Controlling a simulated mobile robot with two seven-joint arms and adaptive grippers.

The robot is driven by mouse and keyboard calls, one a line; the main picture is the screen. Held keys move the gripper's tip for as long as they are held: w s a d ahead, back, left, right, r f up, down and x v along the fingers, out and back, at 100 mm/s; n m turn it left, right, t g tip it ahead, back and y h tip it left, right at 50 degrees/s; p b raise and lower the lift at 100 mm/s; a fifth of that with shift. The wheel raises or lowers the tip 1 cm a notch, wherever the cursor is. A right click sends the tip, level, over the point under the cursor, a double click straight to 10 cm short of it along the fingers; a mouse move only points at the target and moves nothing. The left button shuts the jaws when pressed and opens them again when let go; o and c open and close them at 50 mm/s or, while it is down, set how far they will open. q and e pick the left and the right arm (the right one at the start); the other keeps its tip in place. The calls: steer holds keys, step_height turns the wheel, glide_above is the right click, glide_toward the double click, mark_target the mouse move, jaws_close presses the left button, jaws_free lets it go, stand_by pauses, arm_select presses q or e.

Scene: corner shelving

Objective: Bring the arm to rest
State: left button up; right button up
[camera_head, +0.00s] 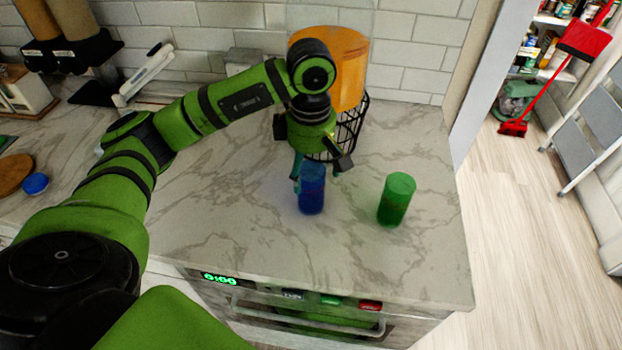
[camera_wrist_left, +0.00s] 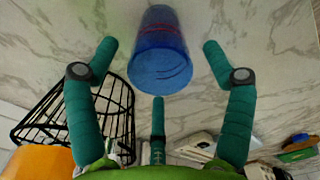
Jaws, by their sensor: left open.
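My left arm reaches in from the left in the head view, over the marble-patterned counter (camera_head: 230,205). My left gripper (camera_head: 318,172) is at a blue cup (camera_head: 312,195) that stands upright on the counter. In the left wrist view the gripper (camera_wrist_left: 160,75) is open, its green fingers spread apart. The blue cup (camera_wrist_left: 158,48) shows between and beyond the fingertips, with visible gaps on both sides. My right gripper is not in view.
A green cup (camera_head: 396,199) stands to the right of the blue one. A black wire basket (camera_head: 352,125) and an orange container (camera_head: 345,65) are behind the gripper. An oven front with a handle (camera_head: 300,318) lies below the edge.

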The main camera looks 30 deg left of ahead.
arm_select(q)
steer(key=shift+r, duration=0.8)
